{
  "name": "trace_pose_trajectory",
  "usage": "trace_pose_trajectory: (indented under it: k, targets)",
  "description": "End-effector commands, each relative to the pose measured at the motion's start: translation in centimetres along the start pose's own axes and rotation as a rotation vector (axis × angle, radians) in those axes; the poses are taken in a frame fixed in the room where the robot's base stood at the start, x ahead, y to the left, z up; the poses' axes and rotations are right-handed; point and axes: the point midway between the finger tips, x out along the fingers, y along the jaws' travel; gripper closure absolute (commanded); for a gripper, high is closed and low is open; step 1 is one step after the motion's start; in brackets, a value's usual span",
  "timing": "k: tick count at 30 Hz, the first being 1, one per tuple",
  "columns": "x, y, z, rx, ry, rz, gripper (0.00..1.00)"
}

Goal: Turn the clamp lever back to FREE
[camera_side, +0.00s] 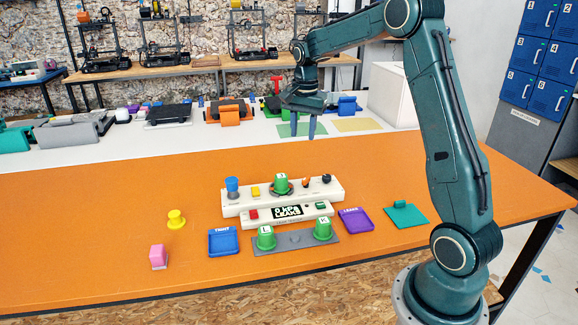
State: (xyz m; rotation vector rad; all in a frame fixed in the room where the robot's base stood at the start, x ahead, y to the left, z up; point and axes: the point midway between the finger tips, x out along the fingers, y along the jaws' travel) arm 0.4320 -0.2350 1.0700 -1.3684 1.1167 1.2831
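A long white fixture (335,194) stands in the middle of the orange table. A green cup marked 1 (281,183) sits on it, with a blue knob (232,184) and a yellow button (255,192) to its left. A small orange-tipped part (306,183) and a black knob (326,179) are to its right. I cannot tell which part is the clamp lever, nor read a FREE mark. My gripper (303,137) hangs above and behind the fixture, fingers pointing down, apart and empty, touching nothing.
A small display (287,211) fronts the fixture, before a grey plate (294,239) with green cups L (265,238) and R (323,229). A blue tray (223,242), purple tray (356,221), teal pad (406,214), yellow spool (176,219) and pink block (158,257) lie around. The table's left is clear.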

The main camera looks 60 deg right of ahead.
Motion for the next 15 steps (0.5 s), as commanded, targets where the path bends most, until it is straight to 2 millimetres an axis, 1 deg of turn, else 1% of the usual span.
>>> trace_pose_trajectory:
  k: [1,6,9,15]
  targets:
    - [1.1,-0.1,-1.1,0.039,-0.008,0.012,0.64]
    - [3.1,-0.2,-3.2,0.129,-0.022,0.033,0.64]
    - [3.7,-0.2,-3.8,0.155,-0.026,0.04,0.64]
    - [4.0,-0.2,-4.0,0.165,-0.028,0.042,0.64]
